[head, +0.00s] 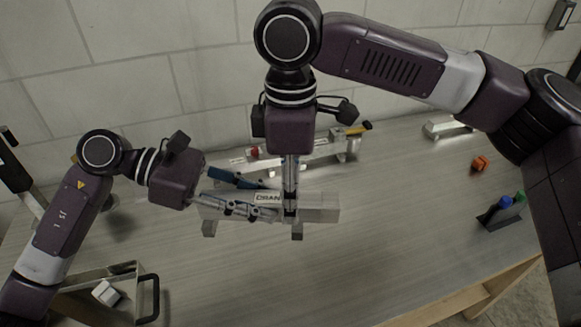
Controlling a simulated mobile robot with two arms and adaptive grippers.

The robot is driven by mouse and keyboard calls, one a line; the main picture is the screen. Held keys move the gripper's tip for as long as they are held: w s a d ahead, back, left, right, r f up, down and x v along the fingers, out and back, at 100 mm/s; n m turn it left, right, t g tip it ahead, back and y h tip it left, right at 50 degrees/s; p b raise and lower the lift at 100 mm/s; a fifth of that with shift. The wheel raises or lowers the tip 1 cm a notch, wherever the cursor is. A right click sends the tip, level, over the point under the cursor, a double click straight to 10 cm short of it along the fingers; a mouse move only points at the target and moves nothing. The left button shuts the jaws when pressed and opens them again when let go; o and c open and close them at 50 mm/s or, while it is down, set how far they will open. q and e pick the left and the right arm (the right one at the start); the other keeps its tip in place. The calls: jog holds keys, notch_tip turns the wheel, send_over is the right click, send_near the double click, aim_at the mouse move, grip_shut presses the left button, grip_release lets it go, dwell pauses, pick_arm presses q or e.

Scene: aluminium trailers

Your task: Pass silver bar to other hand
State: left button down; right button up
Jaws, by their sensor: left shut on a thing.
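The fingers hide parts of the bar.
A metal fixture (325,152) with a red knob and a yellow-tipped handle stands behind the bar. A small orange part (480,163) and a dark holder (502,215) with blue and green items are at the right. A metal tray (122,270) is front left. The front middle bench is clear.

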jog(key=shift+f, duration=1.25)
jog(key=shift+c, duration=0.5)
pick_arm(q)
jog(key=shift+r, duration=0.1)
pick_arm(e)
grip_shut()
pick_arm(q)
jog(key=c, duration=1.4)
grip_release()
jog(key=shift+a, duration=0.1)
